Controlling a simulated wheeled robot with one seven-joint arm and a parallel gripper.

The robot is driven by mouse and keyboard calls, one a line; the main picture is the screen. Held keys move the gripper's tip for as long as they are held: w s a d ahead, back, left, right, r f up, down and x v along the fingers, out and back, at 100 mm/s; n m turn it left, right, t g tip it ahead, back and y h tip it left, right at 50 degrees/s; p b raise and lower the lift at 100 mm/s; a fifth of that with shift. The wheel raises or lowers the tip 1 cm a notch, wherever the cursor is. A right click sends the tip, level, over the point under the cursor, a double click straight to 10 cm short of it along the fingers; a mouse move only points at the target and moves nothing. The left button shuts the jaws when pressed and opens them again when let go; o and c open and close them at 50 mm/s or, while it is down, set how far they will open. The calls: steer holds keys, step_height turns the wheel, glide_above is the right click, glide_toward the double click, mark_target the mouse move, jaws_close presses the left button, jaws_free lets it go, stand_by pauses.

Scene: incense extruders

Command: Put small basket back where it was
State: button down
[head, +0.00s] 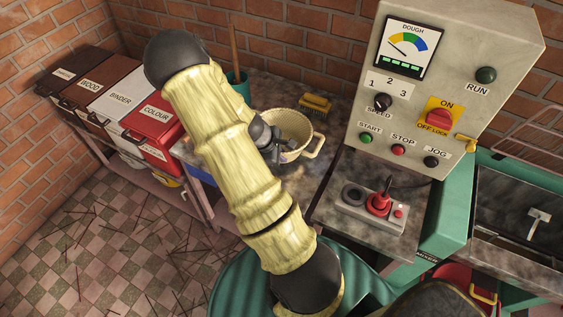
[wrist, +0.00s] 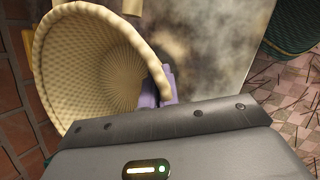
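The small basket (head: 308,124) is cream and woven, with a loop handle at its right. It looks upright at the worktop's back, beside the grey control box. My gripper (head: 284,145) is at the basket's left and near side, overlapping its rim and opening. In the wrist view the basket (wrist: 85,65) fills the upper left, its mouth partly facing the camera. The dark gripper body crosses the bottom of that view. A small purple part shows at the basket's rim. The fingertips are mostly hidden, so I cannot tell whether they grip the rim.
A yellow brush (head: 315,103) lies behind the basket, and a teal pot (head: 238,84) with a stick stands behind my arm. The control box (head: 440,85) rises at the right. A joystick panel (head: 372,207) sits on the front worktop. Labelled bins (head: 110,100) line the left wall.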

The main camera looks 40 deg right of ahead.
steer(key=shift+f, duration=1.8)
steer(key=shift+f, duration=0.15)
steer(key=c, duration=1.7)
jaws_free()
steer(key=v, duration=1.2)
steer(key=shift+b, duration=0.4)
